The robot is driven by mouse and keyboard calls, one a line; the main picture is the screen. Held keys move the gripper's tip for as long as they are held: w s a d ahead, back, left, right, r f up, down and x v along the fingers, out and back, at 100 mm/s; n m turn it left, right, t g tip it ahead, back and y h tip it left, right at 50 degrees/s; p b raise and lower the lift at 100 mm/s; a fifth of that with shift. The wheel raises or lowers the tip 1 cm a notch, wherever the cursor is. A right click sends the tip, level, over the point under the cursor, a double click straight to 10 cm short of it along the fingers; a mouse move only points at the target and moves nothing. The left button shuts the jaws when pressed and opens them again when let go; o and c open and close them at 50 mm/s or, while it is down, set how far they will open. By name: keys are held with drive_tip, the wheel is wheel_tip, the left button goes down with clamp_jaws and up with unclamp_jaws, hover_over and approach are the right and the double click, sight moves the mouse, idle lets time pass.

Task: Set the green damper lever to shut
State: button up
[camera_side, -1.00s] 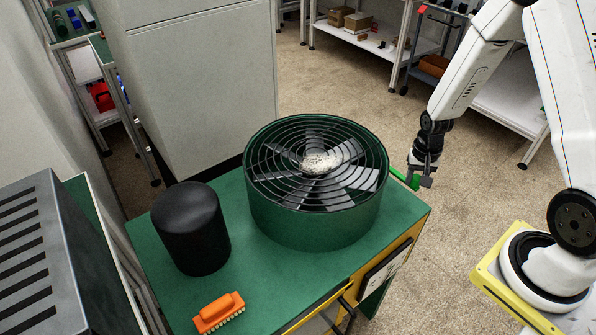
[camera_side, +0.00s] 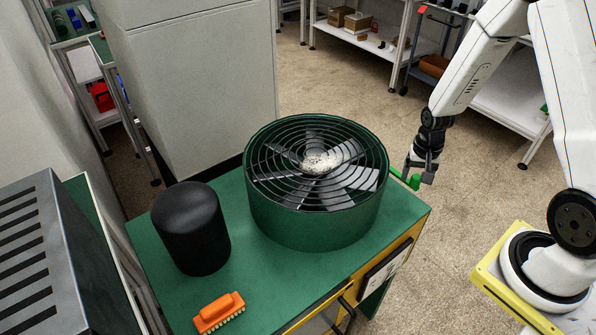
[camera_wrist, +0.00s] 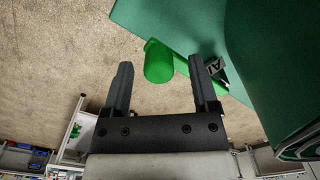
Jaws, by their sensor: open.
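The green damper lever (camera_side: 398,175) sticks out from the right side of the dark green round fan housing (camera_side: 315,225). My gripper (camera_side: 418,178) is at the lever's outer end, to the right of the housing. In the wrist view the lever's knob (camera_wrist: 158,64) lies between the two fingers of my gripper (camera_wrist: 162,85), nearer the left one, and the fingers are open. A gap shows between the knob and the left finger.
The housing stands on a green-topped bench (camera_side: 265,275). A black cylinder (camera_side: 190,228) and an orange brush (camera_side: 219,312) stand to its left and front. A grey cabinet (camera_side: 200,85) is behind. Open floor lies to the right of the bench.

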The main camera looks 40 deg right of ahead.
drive_tip(key=shift+r, duration=3.4)
drive_tip(key=shift+a, duration=0.1)
drive_tip(key=shift+a+r, duration=0.2)
drive_tip(key=shift+a, duration=0.05)
drive_tip(key=s+a+r+n+t, duration=0.1)
drive_tip(key=s+a+r+n, duration=0.1)
drive_tip(key=a, duration=0.5)
drive_tip(key=s+a+r+n+t, duration=0.1)
drive_tip(key=s+a+r+n, duration=0.1)
drive_tip(key=a+r+n, duration=0.3)
drive_tip(key=shift+a+n+t, duration=0.3)
drive_tip(key=shift+a+n, duration=0.6)
drive_tip(key=shift+n, duration=0.2)
